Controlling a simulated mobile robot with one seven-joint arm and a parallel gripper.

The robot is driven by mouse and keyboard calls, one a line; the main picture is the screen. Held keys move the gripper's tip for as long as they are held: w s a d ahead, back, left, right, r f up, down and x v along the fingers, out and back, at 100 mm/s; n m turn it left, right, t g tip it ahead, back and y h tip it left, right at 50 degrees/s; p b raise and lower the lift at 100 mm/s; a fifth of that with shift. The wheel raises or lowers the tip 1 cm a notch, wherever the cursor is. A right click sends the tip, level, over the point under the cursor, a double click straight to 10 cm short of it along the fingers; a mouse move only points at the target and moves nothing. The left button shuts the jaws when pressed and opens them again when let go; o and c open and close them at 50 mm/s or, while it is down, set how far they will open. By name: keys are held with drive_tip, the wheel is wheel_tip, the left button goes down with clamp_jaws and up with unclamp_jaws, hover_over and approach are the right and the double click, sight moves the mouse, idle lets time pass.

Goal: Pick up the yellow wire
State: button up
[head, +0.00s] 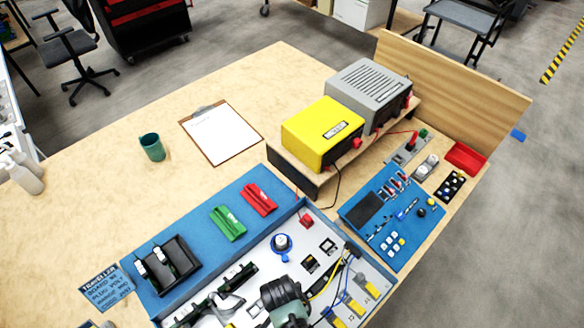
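A yellow wire (327,284) shows in the head view as a thin curved strand at the lower middle. It lies over the white floor of a blue-walled case (299,206), close to a blue wire (349,264) and to the right of a dark round part (281,292). Its lower end is hard to make out near the dark part, so I cannot tell what it joins there. Yellow blocks (354,303) sit just right of it.
A yellow box (322,132) and a grey box (369,92) stand on a raised shelf behind the case.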

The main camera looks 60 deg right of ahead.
drive_tip(key=shift+c, duration=0.2)
clamp_jaws()
drive_tip(key=shift+r, duration=0.1)
wheel_tip(320, 180, up, 10)
idle(0.8)
drive_tip(key=c, duration=0.6)
unclamp_jaws()
clamp_jaws()
drive_tip(key=shift+p, duration=0.3)
